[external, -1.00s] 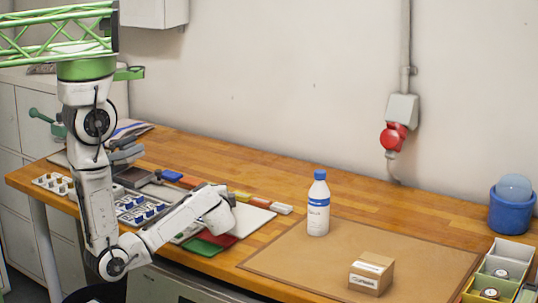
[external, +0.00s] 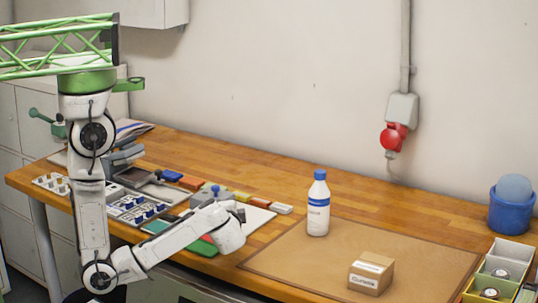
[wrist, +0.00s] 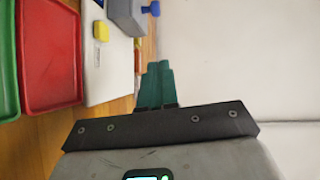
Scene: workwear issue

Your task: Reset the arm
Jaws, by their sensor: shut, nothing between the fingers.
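My arm hangs from the green truss at the left in the external view, its elbow low in front of the bench and its forearm reaching right. Its end is over the front edge of the bench, near the trays; the fingers are too small to make out there. In the wrist view the two teal fingers of my gripper (wrist: 156,85) lie side by side, shut with nothing between them. They point towards the pale wall.
The wooden bench (external: 285,170) carries a brown mat (external: 425,247) with a white bottle (external: 318,208) and a cardboard box (external: 371,273). A red tray (wrist: 50,55), a green tray (wrist: 8,60) and a pale board (wrist: 108,65) lie left of my gripper in the wrist view.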

